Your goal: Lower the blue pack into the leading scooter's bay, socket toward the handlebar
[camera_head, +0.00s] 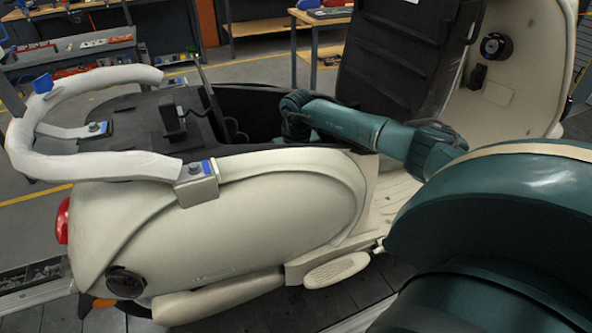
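The cream scooter (270,215) stands side-on with its red tail light (62,221) at the left. Its bay (255,105) is a dark opening in the middle of the body, and its inside is mostly in shadow. My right arm (350,125) comes in from the right, and its wrist (297,108) reaches down into the bay. The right gripper is hidden behind the bay's near wall, so what it holds does not show. No blue pack and no handlebar can be seen. My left gripper is out of the picture.
A black ribbed panel (385,75) stands raised behind the bay, beside the cream front shield (515,75). A white-wrapped rack (75,160) with blue-topped clamps (195,178) curves around the tail. Workbenches (260,27) stand behind, across open grey floor.

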